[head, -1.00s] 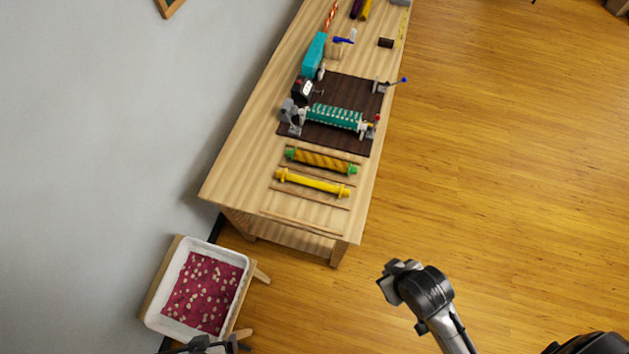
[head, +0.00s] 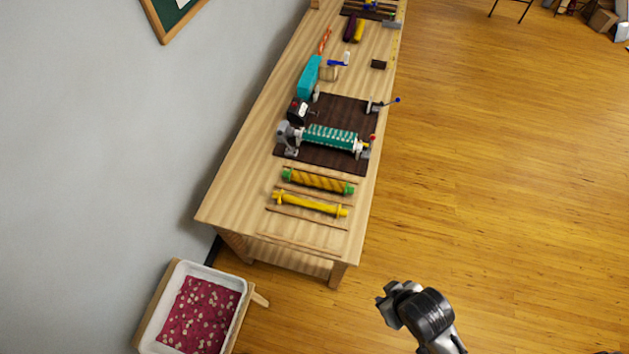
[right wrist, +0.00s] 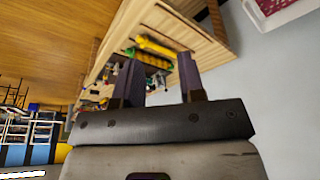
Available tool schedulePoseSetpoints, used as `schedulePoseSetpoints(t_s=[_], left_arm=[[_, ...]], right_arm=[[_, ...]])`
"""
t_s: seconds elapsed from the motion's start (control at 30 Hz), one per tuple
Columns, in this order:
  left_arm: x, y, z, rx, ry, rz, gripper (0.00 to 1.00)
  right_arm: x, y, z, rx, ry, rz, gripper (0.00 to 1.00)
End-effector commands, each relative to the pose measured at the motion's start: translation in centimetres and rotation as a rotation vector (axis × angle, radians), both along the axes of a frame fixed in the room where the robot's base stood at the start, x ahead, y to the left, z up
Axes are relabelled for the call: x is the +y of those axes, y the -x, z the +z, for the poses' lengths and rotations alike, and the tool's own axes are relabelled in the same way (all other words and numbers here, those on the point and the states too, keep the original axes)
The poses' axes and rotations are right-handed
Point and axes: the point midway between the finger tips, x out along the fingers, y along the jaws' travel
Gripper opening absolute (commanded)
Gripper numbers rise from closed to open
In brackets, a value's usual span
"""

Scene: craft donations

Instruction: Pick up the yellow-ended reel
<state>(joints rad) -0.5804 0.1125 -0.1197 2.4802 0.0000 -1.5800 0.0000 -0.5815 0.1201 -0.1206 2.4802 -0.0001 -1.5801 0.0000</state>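The yellow-ended reel (head: 311,204) lies on the near part of the wooden workbench (head: 232,205), between thin wooden strips. It also shows in the right wrist view (right wrist: 155,47), beyond the fingers. A second reel, with green ends and a yellow-brown striped middle (head: 317,181), lies just behind it. My right gripper (head: 386,300) is over the floor, in front of and to the right of the bench, well apart from the reels. In the right wrist view its two fingers (right wrist: 160,82) stand apart with nothing between them. My left gripper is out of view.
A dark mat (head: 308,154) on the bench carries a winding device with a teal reel (head: 331,136). A teal object (head: 309,78) lies behind. A white tray of red material (head: 241,283) stands on a low stand at the near left.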

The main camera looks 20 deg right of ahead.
Motion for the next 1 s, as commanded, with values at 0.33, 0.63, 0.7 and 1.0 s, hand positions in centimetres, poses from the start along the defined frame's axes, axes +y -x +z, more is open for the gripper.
schedulePoseSetpoints(t_s=[0.33, 0.63, 0.7, 1.0], left_arm=[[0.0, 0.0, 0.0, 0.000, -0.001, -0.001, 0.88], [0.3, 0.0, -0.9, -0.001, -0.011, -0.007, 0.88], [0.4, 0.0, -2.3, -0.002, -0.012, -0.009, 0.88], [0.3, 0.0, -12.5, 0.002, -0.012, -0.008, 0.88]], right_arm=[[-0.2, 0.0, 0.0, -0.001, 0.006, 0.003, 0.69], [0.1, -1.2, -0.4, -0.030, -0.003, -0.004, 0.69], [0.0, -2.8, -1.0, -0.070, -0.003, -0.003, 0.69], [-3.0, -15.2, -1.3, -0.420, 0.156, 0.098, 0.69]])
